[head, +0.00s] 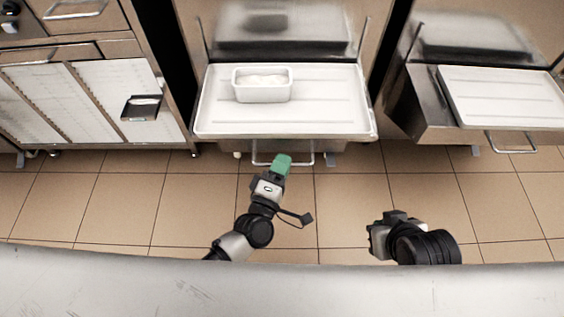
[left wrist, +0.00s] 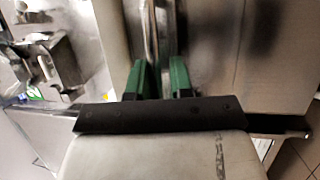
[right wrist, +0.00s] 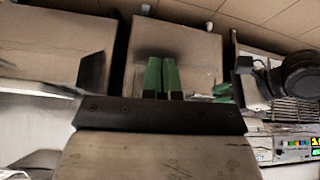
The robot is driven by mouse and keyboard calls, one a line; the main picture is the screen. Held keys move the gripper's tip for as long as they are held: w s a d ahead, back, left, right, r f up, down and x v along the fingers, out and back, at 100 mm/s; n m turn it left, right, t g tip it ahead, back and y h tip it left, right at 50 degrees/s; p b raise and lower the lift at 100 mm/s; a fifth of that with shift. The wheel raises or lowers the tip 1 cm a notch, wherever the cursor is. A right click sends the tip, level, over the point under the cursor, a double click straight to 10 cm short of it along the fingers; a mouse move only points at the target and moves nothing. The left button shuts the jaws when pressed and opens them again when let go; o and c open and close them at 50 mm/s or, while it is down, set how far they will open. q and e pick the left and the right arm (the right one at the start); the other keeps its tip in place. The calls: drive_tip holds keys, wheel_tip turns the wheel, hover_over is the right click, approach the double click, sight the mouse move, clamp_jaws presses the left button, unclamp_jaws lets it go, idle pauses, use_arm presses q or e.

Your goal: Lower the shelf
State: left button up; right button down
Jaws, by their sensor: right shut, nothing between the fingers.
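The shelf (head: 335,105) is a white, tray-like surface on the front of the middle freezer, level, with a white tub (head: 262,85) on its left half. A metal handle (head: 313,155) runs under its front edge. My left gripper (head: 281,161) is at this handle, below the shelf's front edge. In the left wrist view my left gripper (left wrist: 161,80) has its green fingers apart, with a metal bar (left wrist: 153,40) running between them; contact with it cannot be told. My right gripper (right wrist: 161,75) is shut and empty, low and away from the shelf.
A second freezer with a similar shelf (head: 500,95) and handle (head: 512,145) stands at the right. A cabinet with white panels (head: 100,90) and a small dark holder (head: 141,107) is at the left. Tiled floor (head: 120,200) in front is clear.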

use_arm(q)
drive_tip(key=shift+o, duration=1.1)
drive_tip(key=shift+f, duration=0.2)
drive_tip(key=shift+o, duration=0.3)
drive_tip(key=shift+r, duration=0.1)
drive_tip(key=shift+s, duration=0.1)
